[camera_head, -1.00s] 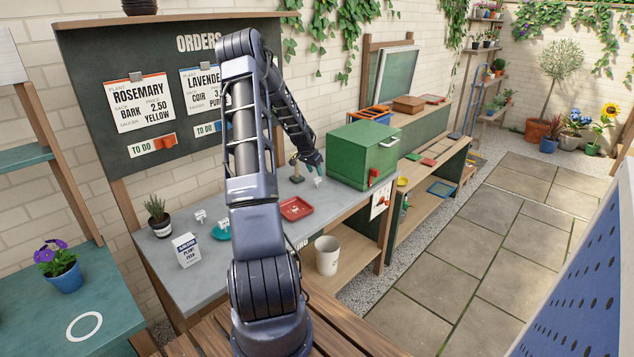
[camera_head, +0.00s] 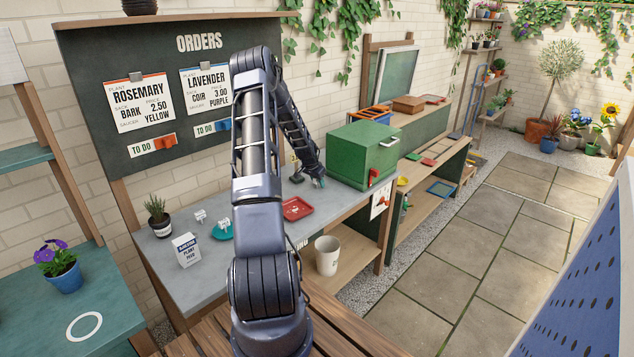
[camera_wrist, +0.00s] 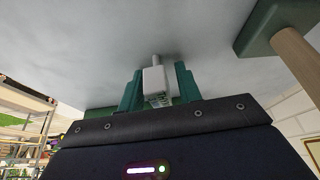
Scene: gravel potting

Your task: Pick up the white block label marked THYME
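A small white block label (camera_wrist: 154,86) stands on the grey bench in the wrist view, with dark marks on its face too small to read. My gripper (camera_wrist: 158,88) has its two green fingers on either side of it. The fingers are apart, with a narrow gap showing at the right finger; contact at the left finger is unclear. In the head view my gripper (camera_head: 319,183) is low over the bench beside the green box and hides this label. Two other white block labels, (camera_head: 200,216) and (camera_head: 224,225), stand at the bench's left part.
A green box (camera_head: 362,154) stands right of my gripper. A green-based tool with a wooden handle (camera_wrist: 296,52) is close by in the wrist view. A red tray (camera_head: 297,208), a teal saucer (camera_head: 222,233), a plant food box (camera_head: 187,250) and a potted plant (camera_head: 158,217) share the bench.

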